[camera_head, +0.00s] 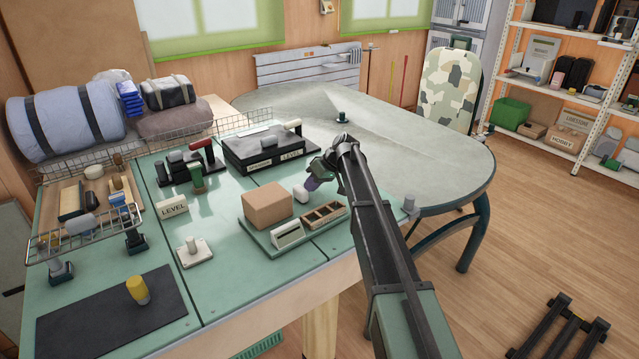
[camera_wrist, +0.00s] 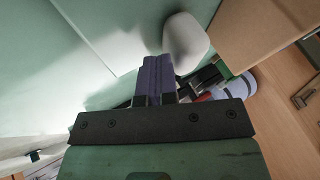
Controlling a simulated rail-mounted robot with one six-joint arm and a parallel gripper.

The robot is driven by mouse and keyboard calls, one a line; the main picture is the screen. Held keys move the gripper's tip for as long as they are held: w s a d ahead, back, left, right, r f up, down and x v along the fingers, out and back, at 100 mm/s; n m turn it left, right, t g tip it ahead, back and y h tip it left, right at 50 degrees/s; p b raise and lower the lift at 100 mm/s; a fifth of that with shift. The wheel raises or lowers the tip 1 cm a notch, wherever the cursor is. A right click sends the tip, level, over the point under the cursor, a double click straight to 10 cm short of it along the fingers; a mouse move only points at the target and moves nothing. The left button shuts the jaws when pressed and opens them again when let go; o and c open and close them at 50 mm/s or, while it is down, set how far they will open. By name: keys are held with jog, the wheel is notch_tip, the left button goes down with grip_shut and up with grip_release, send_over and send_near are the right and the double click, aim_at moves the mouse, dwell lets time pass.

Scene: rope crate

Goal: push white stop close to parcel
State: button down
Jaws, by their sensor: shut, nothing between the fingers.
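The parcel, a plain brown box (camera_head: 268,205), stands on a green board on the workbench. It also shows at the upper right of the wrist view (camera_wrist: 255,30). The white stop (camera_head: 300,193), a small rounded block, stands just right of the parcel in the head view; it is the pale block in the wrist view (camera_wrist: 187,43). The gap between stop and parcel is too narrow to tell whether they touch. My gripper (camera_head: 310,184) is shut and empty, its purple fingertips (camera_wrist: 155,62) low beside the stop on the side away from the parcel. Contact is unclear.
A white-faced holder (camera_head: 288,234) and a brown compartment tray (camera_head: 323,214) stand in front of the parcel. A black case (camera_head: 265,150) lies behind. A white plate with a peg (camera_head: 194,252) is at left. A round-ended grey table (camera_head: 420,150) adjoins the bench.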

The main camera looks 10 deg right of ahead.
aim_at(302, 189)
jog(key=shift+a, duration=0.1)
jog(key=a, duration=0.1)
jog(key=s+a, duration=0.1)
jog(key=a, duration=0.1)
jog(key=shift+s+a, duration=0.1)
jog(key=shift+s, duration=0.25)
